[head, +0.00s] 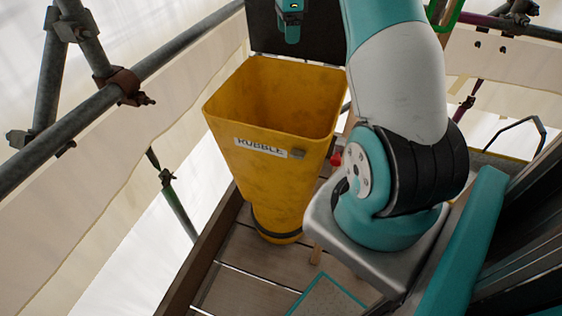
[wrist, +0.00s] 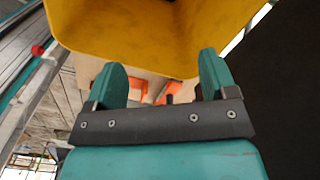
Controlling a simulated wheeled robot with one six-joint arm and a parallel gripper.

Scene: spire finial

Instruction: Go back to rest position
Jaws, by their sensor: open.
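My gripper (wrist: 160,82) shows in the wrist view with its two teal fingers apart and nothing between them. Beyond the fingers is the yellow wall of the rubble chute (wrist: 140,35). In the head view part of my gripper (head: 290,30) shows at the top, above and behind the far rim of the chute; its fingertips are not clear there. The yellow chute (head: 265,180), labelled RUBBLE, stands upright on the deck with its wide mouth up. The bottom of its inside is hidden.
Grey scaffold tubes (head: 75,132) with couplers run along the left, before pale sheeting. A dark panel (head: 315,45) stands behind the chute. Wooden deck boards (head: 240,255) lie below, with a dark edge board on the left. Orange items (wrist: 155,88) show past the fingers.

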